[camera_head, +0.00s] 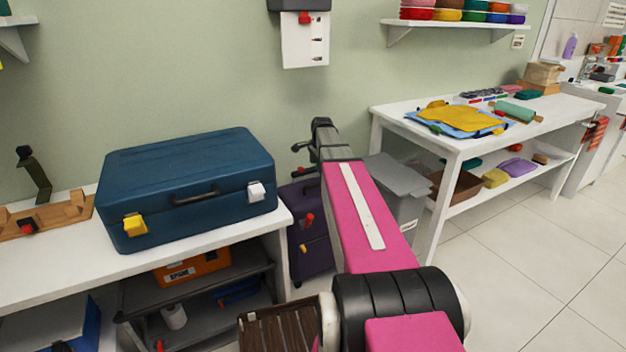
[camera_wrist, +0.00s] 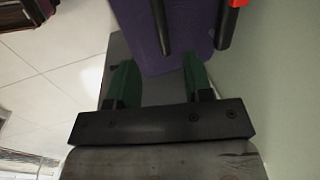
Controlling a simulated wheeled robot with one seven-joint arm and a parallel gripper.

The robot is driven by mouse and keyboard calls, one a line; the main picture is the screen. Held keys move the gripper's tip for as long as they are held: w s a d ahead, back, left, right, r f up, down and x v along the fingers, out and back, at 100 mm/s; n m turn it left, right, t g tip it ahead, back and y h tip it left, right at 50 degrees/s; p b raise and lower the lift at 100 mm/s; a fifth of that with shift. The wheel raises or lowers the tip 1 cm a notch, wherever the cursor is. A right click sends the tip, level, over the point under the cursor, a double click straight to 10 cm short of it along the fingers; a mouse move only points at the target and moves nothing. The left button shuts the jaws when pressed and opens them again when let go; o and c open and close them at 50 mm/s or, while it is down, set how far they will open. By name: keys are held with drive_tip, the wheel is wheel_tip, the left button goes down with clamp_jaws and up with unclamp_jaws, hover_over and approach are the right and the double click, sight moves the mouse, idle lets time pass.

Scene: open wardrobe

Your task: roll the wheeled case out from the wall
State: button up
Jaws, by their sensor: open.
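The wheeled case (camera_head: 312,254) is dark purple and stands upright against the green wall, between the left bench and the grey bin. My arm hides part of it. In the wrist view the purple case (camera_wrist: 190,35) fills the top middle, with two dark rods (camera_wrist: 161,28) in front of it and a red part at the top right. My gripper (camera_wrist: 159,68) has green fingers set wide apart. It is open, with nothing seen between the fingers, and points toward the case. I cannot tell whether it touches it.
A blue case (camera_head: 187,185) sits on the left bench (camera_head: 70,262). A dark cart (camera_head: 205,290) stands under that bench. A grey lidded bin (camera_head: 398,180) and a white table (camera_head: 390,112) stand to the right. The tiled floor (camera_head: 530,260) at right is clear.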

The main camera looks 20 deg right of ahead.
sight(315, 183)
drive_tip(key=f, duration=0.3)
drive_tip(key=w+f, duration=0.1)
drive_tip(key=f, duration=0.3)
drive_tip(key=w+f, duration=0.1)
drive_tip(key=f, duration=0.2)
drive_tip(key=shift+a+f, duration=0.15)
drive_tip(key=shift+a, duration=0.05)
clamp_jaws()
